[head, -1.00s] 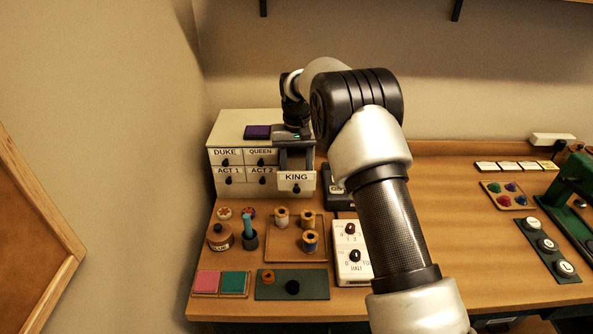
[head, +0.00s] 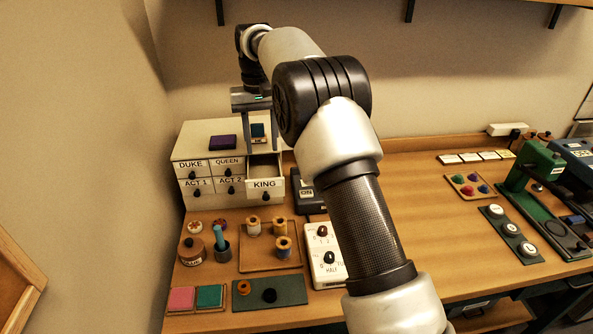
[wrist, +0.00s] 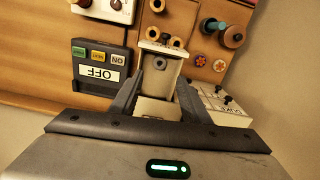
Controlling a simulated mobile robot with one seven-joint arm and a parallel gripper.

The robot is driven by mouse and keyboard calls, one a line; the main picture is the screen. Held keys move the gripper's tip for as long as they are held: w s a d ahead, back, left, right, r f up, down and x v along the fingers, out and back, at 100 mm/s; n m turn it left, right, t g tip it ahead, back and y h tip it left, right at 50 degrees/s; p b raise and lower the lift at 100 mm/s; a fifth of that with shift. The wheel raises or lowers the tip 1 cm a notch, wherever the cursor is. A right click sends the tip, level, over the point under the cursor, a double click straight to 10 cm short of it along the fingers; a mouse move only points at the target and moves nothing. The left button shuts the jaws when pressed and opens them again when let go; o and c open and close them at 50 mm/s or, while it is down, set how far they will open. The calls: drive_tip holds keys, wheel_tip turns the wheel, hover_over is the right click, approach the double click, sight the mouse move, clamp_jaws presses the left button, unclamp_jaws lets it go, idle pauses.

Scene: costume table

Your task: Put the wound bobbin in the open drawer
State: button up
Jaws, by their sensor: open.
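The open drawer labelled KING (head: 265,185) juts from the front of the small white cabinet in the head view; its front panel (wrist: 160,48) also shows in the wrist view. A small dark ring-like thing (wrist: 160,63), which looks like the wound bobbin, lies inside the drawer close behind its front panel. In the head view the panel hides that spot. My gripper (head: 262,148) is above the drawer, fingers pointing down. It is open and empty, with a finger on either side of the drawer in the wrist view (wrist: 159,80).
The cabinet (head: 200,148) carries a purple box (head: 222,142) and a teal item (head: 258,130). A wooden tray (head: 255,265) of thread spools and a white dial box (head: 325,262) stand in front. A black ON/OFF box (wrist: 100,68) sits beside the drawer.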

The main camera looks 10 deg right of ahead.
drive_tip(key=s+d+r+t, duration=0.2)
drive_tip(key=s+d+r, duration=0.3)
drive_tip(key=s+r, duration=0.3)
drive_tip(key=s+d+r+t, duration=0.1)
drive_tip(key=s+d+r, duration=0.3)
drive_tip(key=s+r, duration=0.45)
drive_tip(key=s+d+f+t, duration=0.1)
drive_tip(key=s+f, duration=0.3)
drive_tip(key=s, duration=0.6)
drive_tip(key=s+d+f+m+t, duration=0.1)
drive_tip(key=s+d+f, duration=0.2)
drive_tip(key=s, duration=0.8)
drive_tip(key=shift+s+d+f+t, duration=0.15)
drive_tip(key=shift+d+f+t, duration=0.2)
drive_tip(key=shift+f, duration=0.2)
